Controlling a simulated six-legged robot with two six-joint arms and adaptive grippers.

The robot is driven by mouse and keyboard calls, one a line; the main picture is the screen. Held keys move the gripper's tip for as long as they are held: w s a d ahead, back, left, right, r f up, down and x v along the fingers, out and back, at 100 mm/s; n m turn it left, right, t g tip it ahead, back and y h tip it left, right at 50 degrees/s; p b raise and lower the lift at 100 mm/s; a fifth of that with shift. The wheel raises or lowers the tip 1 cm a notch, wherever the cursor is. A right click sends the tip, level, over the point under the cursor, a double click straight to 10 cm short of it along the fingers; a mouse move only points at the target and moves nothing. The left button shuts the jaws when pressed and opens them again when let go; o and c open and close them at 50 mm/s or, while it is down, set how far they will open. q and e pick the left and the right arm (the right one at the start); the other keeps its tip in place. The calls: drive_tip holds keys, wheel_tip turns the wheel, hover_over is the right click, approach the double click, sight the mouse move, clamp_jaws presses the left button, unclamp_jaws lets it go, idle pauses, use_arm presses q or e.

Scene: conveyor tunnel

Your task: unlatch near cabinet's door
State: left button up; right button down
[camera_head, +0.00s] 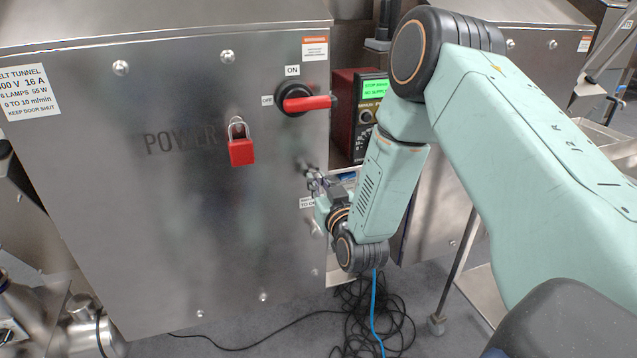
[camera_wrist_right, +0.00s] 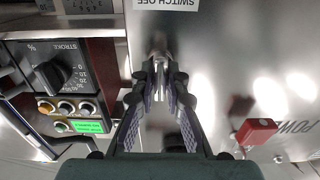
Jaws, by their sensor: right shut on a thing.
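The near cabinet (camera_head: 170,230) is a brushed steel box with a front door marked POWER. My right gripper (camera_head: 312,180) is at the door's right edge, below the rotary switch. In the right wrist view, my right gripper (camera_wrist_right: 160,82) has its two padded fingers closed around a small metal latch piece (camera_wrist_right: 158,45). The fingers hide part of the latch, so its exact turn is hard to tell. The door looks shut. My left gripper is not in view.
A red padlock (camera_head: 241,151) hangs on the door front. A dark red control box (camera_head: 346,110) with a green display stands right of the cabinet. Cables (camera_head: 365,315) lie on the floor.

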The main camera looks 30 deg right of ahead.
drive_tip(key=shift+a+r+n+p, duration=0.1)
drive_tip(key=shift+n+p, duration=0.8)
drive_tip(key=shift+p, duration=0.1)
drive_tip(key=n+p, duration=0.6)
drive_tip(key=n, duration=0.1)
drive_tip(key=shift+a, duration=0.1)
drive_tip(key=n+p, duration=0.3)
drive_tip(key=n, duration=0.1)
drive_tip(key=shift+n+p, duration=0.3)
drive_tip(key=shift+p, duration=0.1)
drive_tip(key=shift+w+f+n+p, duration=0.15)
drive_tip(key=shift+n+p, duration=0.45)
drive_tip(key=shift+n, duration=0.55)
drive_tip(key=shift+s+f+n+p, duration=0.15)
drive_tip(key=shift+n+p, duration=0.45)
drive_tip(key=shift+n, duration=0.55)
drive_tip(key=shift+w, duration=0.1)
